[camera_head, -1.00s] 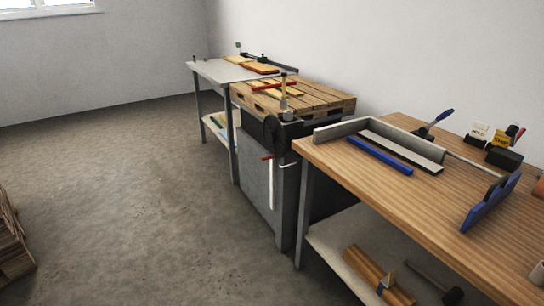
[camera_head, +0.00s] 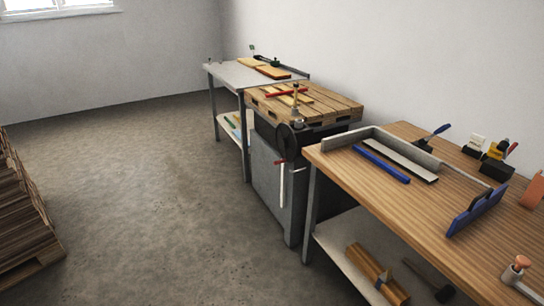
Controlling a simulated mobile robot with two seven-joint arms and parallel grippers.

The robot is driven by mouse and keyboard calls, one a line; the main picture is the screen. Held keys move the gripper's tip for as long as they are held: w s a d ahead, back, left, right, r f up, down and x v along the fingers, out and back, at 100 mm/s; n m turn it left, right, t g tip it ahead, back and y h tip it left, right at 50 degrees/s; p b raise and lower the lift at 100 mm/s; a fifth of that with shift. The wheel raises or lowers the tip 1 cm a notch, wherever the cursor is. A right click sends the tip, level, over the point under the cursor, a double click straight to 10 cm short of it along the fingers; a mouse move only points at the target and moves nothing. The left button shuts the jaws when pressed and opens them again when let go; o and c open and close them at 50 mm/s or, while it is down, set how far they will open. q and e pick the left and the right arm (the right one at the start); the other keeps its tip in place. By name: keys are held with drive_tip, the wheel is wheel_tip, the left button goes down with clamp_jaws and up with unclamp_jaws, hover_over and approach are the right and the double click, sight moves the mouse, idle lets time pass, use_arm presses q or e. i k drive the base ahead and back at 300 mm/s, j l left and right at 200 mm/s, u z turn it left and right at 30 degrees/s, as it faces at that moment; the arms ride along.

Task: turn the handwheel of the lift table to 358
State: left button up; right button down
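The lift table (camera_head: 272,178) is a grey cabinet between two benches. A wooden slatted top (camera_head: 325,101) lies on it, with red and yellow pieces on top. The dark handwheel (camera_head: 288,143) is on its front side, seen at an angle, with a small red part just below it. A pale vertical strip (camera_head: 282,187) hangs beneath the wheel. Any number or scale is too small to read. Neither of my grippers is in view.
A wooden workbench (camera_head: 422,206) with a blue bar, a grey fence and tools stands at the right. A grey table (camera_head: 235,74) stands behind the lift table. Stacked wood on a pallet (camera_head: 25,215) is at the left. The floor (camera_head: 150,190) between is clear.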

sight(286, 141)
drive_tip(key=i+j+u, duration=0.1)
drive_tip(key=i+j, duration=0.75)
drive_tip(key=i+j+u, duration=0.15)
drive_tip(key=i+j, duration=0.6)
drive_tip(key=i, duration=0.25)
